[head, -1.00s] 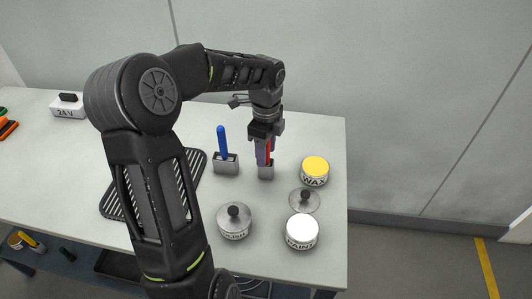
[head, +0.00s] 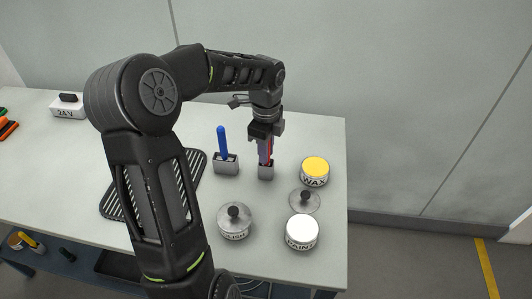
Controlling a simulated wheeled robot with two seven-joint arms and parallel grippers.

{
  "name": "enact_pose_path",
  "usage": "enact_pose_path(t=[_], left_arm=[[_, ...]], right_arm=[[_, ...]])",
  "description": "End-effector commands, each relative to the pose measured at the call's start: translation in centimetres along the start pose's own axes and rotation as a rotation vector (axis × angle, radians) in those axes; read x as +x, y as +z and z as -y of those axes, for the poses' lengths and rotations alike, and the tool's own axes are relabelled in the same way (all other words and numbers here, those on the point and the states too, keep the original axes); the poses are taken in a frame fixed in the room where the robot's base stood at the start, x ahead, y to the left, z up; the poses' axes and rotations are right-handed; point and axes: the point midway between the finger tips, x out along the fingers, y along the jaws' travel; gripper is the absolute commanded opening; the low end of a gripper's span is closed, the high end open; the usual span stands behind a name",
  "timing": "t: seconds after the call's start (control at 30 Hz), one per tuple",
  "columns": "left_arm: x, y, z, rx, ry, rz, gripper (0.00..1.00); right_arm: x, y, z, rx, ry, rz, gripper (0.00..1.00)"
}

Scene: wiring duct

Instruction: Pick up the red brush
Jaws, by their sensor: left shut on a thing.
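The red brush (head: 270,147) stands upright in a small grey metal holder (head: 266,173) right of the middle of the table. My left gripper (head: 265,154) reaches down from above and is shut on the red brush's handle. The fingers cover much of the handle, and the brush's lower end is hidden in the holder. My right gripper is not in view.
A blue-handled brush (head: 222,142) stands in a similar holder (head: 226,166) just left. A black ribbed mat (head: 193,165) lies left.

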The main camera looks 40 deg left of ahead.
Motion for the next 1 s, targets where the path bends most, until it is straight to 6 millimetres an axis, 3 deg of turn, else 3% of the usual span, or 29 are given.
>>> enact_pose_path(t=[0.27,0.7,1.0], left_arm=[[-1.1,0.0,0.1,0.0,-0.002,0.001,0.0],[-8.8,0.0,0.1,0.0,-0.003,0.0,0.0],[-10.0,0.0,0.0,0.0,0.001,-0.001,0.0]], right_arm=[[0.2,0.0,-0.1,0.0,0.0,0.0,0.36],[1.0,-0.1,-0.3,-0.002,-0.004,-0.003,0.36],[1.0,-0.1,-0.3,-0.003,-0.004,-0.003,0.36]])
